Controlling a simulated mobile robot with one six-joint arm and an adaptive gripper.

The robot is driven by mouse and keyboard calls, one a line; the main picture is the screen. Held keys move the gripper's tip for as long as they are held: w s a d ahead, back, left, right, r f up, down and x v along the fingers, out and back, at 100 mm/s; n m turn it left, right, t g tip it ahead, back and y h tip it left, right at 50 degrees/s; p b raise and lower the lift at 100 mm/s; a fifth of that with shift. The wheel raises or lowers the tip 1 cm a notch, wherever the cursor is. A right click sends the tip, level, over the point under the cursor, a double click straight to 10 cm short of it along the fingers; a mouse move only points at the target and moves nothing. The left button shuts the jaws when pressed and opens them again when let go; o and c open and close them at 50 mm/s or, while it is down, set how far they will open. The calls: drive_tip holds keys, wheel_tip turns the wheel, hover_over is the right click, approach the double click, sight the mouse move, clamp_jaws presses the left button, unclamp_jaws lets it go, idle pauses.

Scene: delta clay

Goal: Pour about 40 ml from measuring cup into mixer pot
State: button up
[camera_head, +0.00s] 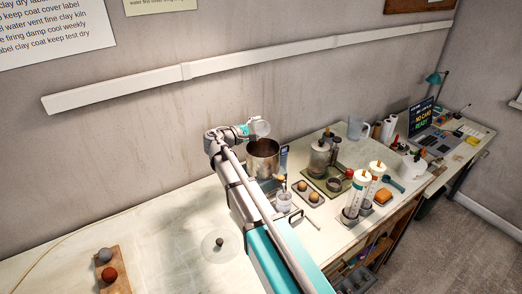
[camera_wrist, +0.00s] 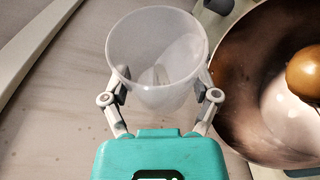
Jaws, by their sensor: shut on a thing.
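The measuring cup (camera_wrist: 150,38) is a clear, frosted cup with its open mouth showing in the wrist view. My gripper (camera_wrist: 161,92) is shut on it, one finger on each side. In the head view the cup (camera_head: 261,128) is held above the back rim of the mixer pot, a metal pot (camera_head: 263,163) on the table. In the wrist view the pot (camera_wrist: 237,75) is to the right of the cup, with something pale at its bottom. The cup's liquid level and exact tilt are hard to tell.
A brown-orange ball (camera_wrist: 304,73) shows over the pot's opening at the right of the wrist view. A small clear container (camera_head: 284,202) stands in front of the pot. Bottles and trays crowd the table to the right. The wall rail (camera_head: 210,66) runs behind.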

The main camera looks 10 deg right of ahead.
sight(260, 127)
drive_tip(key=shift+f+m, duration=0.1)
drive_tip(key=shift+m, duration=0.2)
drive_tip(key=shift+w, duration=0.1)
drive_tip(key=shift+w+d+f+b, duration=0.1)
drive_tip(key=shift+w+d+b, duration=0.15)
drive_tip(key=shift+w, duration=0.2)
drive_tip(key=shift+w, duration=0.1)
drive_tip(key=shift+w+a+f+m+b, duration=0.15)
drive_tip(key=shift+w+a+m+b, duration=0.1)
drive_tip(key=shift+m+b, duration=0.15)
drive_tip(key=shift+w+f+h, duration=0.1)
drive_tip(key=shift+w+h, duration=0.1)
drive_tip(key=shift+h, duration=0.1)
drive_tip(key=shift+w+f+m+t+b, duration=0.15)
drive_tip(key=shift+m+t+b, duration=0.15)
drive_tip(key=shift+m+b, duration=0.45)
idle(0.5)
